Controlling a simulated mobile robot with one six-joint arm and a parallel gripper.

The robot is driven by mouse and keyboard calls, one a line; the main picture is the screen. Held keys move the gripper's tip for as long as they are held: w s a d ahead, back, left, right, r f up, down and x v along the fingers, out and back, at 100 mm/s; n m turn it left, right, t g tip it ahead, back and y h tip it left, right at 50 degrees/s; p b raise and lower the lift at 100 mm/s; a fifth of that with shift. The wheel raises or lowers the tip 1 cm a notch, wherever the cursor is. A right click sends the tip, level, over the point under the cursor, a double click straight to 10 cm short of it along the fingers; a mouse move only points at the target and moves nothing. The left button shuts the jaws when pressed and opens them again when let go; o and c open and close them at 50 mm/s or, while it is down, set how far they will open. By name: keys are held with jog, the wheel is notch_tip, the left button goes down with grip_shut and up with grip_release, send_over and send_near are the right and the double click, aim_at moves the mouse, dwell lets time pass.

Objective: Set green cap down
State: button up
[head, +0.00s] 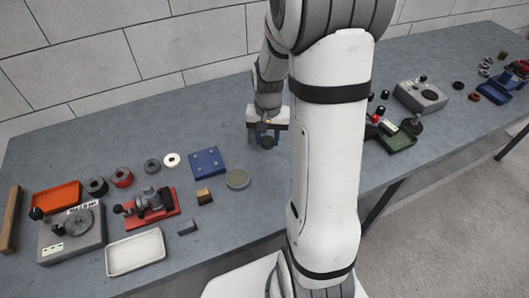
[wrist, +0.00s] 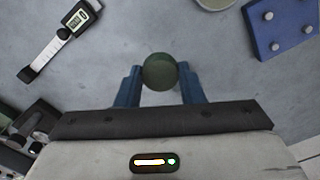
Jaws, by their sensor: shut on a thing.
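My gripper (wrist: 160,82) is shut on the green cap (wrist: 160,71), a dark green round piece between its two blue fingers in the wrist view. In the head view my gripper (head: 266,139) hangs over the grey table (head: 225,128), to the right of the blue plate. The cap (head: 267,142) shows there only as a small dark shape at the fingertips. The gap between the cap and the table is hard to judge.
A blue plate with pegs (head: 207,162) and a round grey-green dish (head: 237,179) lie to the left of my gripper. A digital gauge (wrist: 62,38) lies at the upper left in the wrist view. The table below the cap is bare.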

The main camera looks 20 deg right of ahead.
send_over(267, 163)
notch_tip(267, 163, down, 4)
jog(key=shift+w+f, duration=0.15)
jog(key=shift+f, duration=2)
jog(key=shift+f, duration=0.1)
jog(key=o, duration=1.1)
notch_tip(267, 163, up, 12)
jog(key=shift+r, duration=0.1)
jog(key=s+a+r+n+t, duration=0.1)
jog(key=s+a+r+n, duration=0.1)
jog(key=s, duration=0.3)
jog(key=s+a+r+n+t, duration=0.1)
jog(key=s+a+r+n, duration=0.1)
jog(key=s+a+r, duration=0.2)
jog(key=s+a+r+n, duration=0.2)
jog(key=s+r, duration=0.3)
jog(key=s, duration=0.1)
jog(key=shift+s+a+t, duration=0.1)
jog(key=shift+a+t, duration=0.3)
